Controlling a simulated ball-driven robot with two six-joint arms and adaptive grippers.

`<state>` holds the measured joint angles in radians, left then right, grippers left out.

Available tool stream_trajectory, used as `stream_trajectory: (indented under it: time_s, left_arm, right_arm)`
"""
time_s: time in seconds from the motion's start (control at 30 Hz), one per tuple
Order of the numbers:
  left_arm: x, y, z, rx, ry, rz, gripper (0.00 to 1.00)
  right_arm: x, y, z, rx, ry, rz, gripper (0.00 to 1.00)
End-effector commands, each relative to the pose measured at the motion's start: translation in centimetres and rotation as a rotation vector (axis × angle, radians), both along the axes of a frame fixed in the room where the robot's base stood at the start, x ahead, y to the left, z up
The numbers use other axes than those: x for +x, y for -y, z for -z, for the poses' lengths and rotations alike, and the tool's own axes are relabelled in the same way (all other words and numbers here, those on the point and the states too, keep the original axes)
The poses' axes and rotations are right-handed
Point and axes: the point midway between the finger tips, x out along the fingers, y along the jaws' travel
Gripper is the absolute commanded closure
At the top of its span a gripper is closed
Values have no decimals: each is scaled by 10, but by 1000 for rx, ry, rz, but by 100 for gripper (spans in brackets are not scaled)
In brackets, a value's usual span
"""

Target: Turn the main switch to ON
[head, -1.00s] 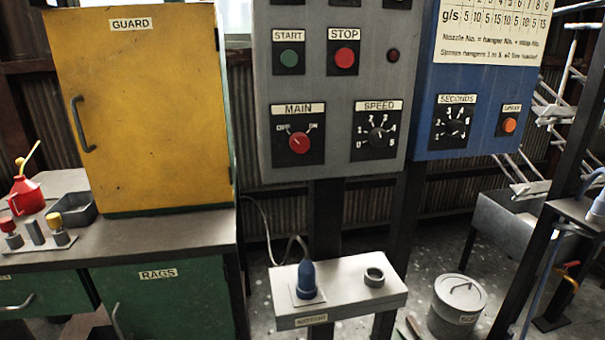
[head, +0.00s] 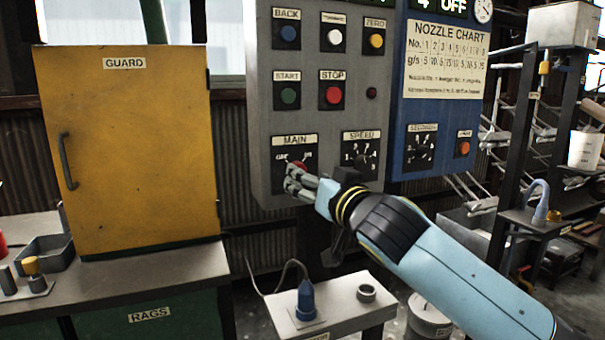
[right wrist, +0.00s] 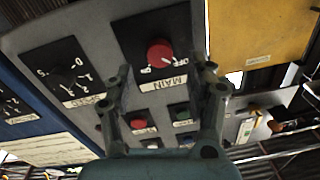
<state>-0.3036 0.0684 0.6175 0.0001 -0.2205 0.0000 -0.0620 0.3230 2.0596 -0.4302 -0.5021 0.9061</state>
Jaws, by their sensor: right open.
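The main switch is a red round knob (head: 297,166) on a black plate labelled MAIN, low on the grey control panel (head: 262,110). The OFF mark is at the upper left and the ON mark at the upper right. My right gripper (head: 290,184) is in front of the switch, its fingers covering the lower part of the plate. In the right wrist view, the scene is upside down and the red knob (right wrist: 160,52) lies between and beyond the open fingers of the right gripper (right wrist: 163,80). My left gripper is not in view.
The STOP button (head: 333,95) and START button (head: 288,96) are above. A blue panel (head: 440,110) adjoins on the right; a yellow guard cabinet (head: 130,150) stands left.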

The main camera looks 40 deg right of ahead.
Motion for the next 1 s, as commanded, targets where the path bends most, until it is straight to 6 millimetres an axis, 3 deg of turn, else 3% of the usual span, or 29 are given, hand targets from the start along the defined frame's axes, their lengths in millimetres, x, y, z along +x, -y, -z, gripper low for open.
stream_trajectory:
  time_s: [0.1,0.23,0.6,1.0]
  left_arm:
    - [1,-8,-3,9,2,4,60]
    - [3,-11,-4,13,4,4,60]
    - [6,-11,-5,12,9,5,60]
    - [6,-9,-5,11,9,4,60]
  right_arm:
    - [20,4,-1,1,1,0,44]
    - [34,6,0,1,-1,0,44]
    - [39,7,1,0,-1,-1,45]
    - [39,7,1,0,-1,-1,98]
